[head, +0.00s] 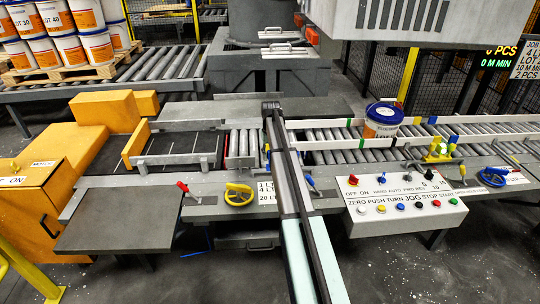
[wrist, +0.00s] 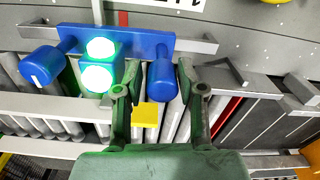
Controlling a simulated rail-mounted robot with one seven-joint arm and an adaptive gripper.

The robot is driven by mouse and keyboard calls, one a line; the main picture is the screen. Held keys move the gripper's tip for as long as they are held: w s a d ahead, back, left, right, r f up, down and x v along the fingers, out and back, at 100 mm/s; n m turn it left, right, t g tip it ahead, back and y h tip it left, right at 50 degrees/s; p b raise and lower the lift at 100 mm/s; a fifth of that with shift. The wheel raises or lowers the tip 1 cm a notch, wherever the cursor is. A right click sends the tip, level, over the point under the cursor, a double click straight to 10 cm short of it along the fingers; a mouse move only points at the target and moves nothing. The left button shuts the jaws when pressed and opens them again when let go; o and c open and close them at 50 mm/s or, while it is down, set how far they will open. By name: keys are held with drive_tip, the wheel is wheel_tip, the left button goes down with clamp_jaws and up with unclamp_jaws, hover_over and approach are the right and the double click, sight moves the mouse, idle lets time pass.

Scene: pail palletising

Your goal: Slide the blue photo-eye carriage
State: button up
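The blue photo-eye carriage (wrist: 127,40) shows in the wrist view as a blue bar with two lit green-white lamps (wrist: 98,62) and a blue knob on each side. My gripper (wrist: 161,89) is open, with its two fingers wide apart. In the picture, the right blue knob (wrist: 163,80) lies between the fingertips, and the left finger is just right of the lamps. I see no contact, and I cannot tell how far the fingertips are above the knob. In the head view I cannot make out the carriage or my gripper; my arm covers that part of the line.
Rollers and a yellow block (wrist: 146,115) lie below the carriage in the wrist view. A yellow handwheel (head: 239,195) and a red-handled lever (head: 183,187) stand on the front ledge. A button panel (head: 405,205) is at right. A pail (head: 382,122) stands on the right conveyor.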

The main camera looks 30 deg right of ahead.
wheel_tip(320, 180, up, 12)
idle(0.6)
idle(0.4)
